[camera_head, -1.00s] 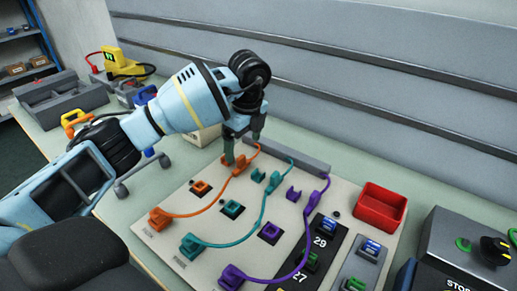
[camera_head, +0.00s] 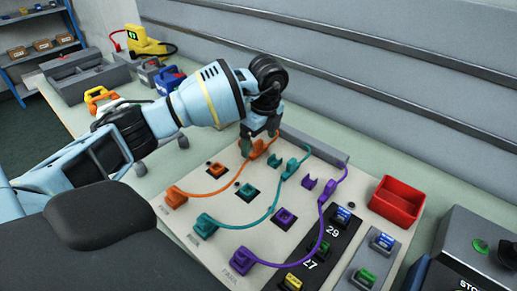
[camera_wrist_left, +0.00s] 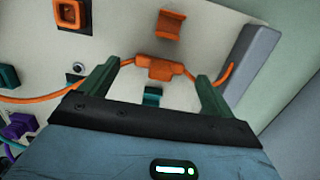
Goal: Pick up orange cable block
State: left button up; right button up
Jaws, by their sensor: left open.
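The orange cable block (camera_head: 259,147) sits at the far end of the orange cable, on the pale board near its back edge. In the left wrist view the block (camera_wrist_left: 160,68) lies between the two finger tips, with cable running out on both sides. My left gripper (camera_head: 259,140) points down over it, open, with a gap between each finger and the block. In the left wrist view the gripper (camera_wrist_left: 155,88) shows two green fingers straddling the block. An empty orange clip (camera_wrist_left: 169,25) stands beside it. The orange cable's other end block (camera_head: 176,197) is at the board's front left.
Teal (camera_head: 206,222) and purple (camera_head: 242,258) cable blocks with their cables lie to the right on the board. A grey bar (camera_head: 312,145) runs along its back edge. A red bin (camera_head: 396,201) stands at the right, and a grey control box (camera_head: 470,240) beyond it.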

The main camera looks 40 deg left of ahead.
pick_arm(q)
jog(key=shift+a+f, duration=0.2)
jog(key=shift+f, duration=1)
jog(key=c, duration=1.1)
jog(key=shift+r, duration=0.15)
jog(key=shift+r, duration=0.65)
notch_tip(320, 180, up, 2)
jog(key=shift+s+r, duration=0.1)
jog(key=shift+s, duration=0.05)
jog(key=s, duration=0.5)
jog(key=s+d, duration=0.1)
jog(key=s, duration=0.4)
jog(key=s+d+r, duration=0.1)
jog(key=s, duration=0.4)
jog(key=shift+s, duration=0.3)
